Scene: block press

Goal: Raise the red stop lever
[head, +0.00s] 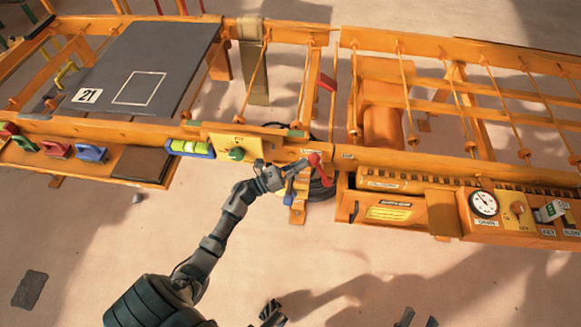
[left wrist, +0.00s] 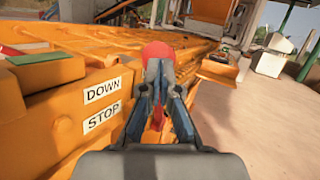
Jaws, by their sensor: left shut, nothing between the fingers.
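The red stop lever (head: 318,162) is on the orange frame near the middle of the head view. Its rounded red end (left wrist: 157,49) shows just past my fingertips in the left wrist view, and more red shows below, between the finger links. My left gripper (head: 291,170) is shut and empty, close beside the lever. Its fingertips (left wrist: 160,76) overlap the red end in the picture; I cannot tell whether they touch it. White labels DOWN (left wrist: 102,90) and STOP (left wrist: 102,116) are on the orange face to the left. I cannot clearly make out my right gripper.
A yellow panel with a green knob (head: 236,154) is left of the lever. A black hose (head: 322,188) hangs behind the lever. An orange box with a gauge (head: 484,204) stands to the right. The sandy floor in front is mostly clear.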

